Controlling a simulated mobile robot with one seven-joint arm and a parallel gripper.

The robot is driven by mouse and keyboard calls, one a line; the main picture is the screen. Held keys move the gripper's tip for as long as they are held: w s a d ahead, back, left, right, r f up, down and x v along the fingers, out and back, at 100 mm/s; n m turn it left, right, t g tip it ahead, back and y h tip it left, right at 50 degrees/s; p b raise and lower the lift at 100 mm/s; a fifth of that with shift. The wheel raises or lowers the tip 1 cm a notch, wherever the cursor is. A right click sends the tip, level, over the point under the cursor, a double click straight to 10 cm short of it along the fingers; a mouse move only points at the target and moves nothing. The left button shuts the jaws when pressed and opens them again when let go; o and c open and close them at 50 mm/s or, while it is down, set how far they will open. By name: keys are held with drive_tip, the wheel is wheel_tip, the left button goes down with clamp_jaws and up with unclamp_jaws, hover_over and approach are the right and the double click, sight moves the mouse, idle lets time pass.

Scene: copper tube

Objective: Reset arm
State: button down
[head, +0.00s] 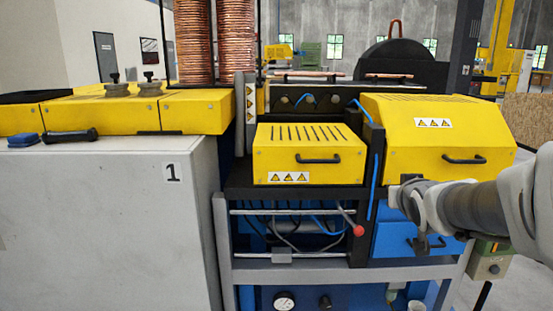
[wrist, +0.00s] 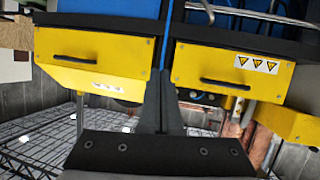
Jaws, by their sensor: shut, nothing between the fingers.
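My gripper (wrist: 163,78) shows in the wrist view with its two dark fingers together and nothing between them. It points toward the front of the machine, which appears upside down in this view. In the head view my arm reaches in from the right edge, and its dark end is in front of the right yellow cover (head: 430,130) and the blue drawer (head: 395,240). The fingertips cannot be made out clearly there. The left yellow cover (head: 305,160) is closed and stands left of my arm. It also shows in the wrist view (wrist: 225,75).
A grey cabinet (head: 100,225) marked 1 stands at left, with a black-handled tool (head: 70,135) and a blue object (head: 22,140) on top. A red-knobbed lever (head: 357,230) sticks out below the left cover. Copper coils (head: 237,40) stand behind. A control box (head: 488,265) is below my arm.

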drive_tip(key=s+a+f+n+g+y, duration=0.1)
drive_tip(key=s+a+f+g, duration=0.2)
drive_tip(key=s, duration=0.6)
drive_tip(key=s+a+f+g+y, duration=0.1)
drive_tip(key=s+a+f+g, duration=0.1)
drive_tip(key=s+a, duration=0.5)
drive_tip(key=s+a+f+n+g+y, duration=0.1)
drive_tip(key=s+a+f+g, duration=0.15)
drive_tip(key=s, duration=0.95)
wheel_tip(320, 180, up, 23)
drive_tip(key=w+p, duration=0.1)
drive_tip(key=p, duration=2.2)
drive_tip(key=shift+d, duration=0.3)
drive_tip(key=shift+a, duration=0.15)
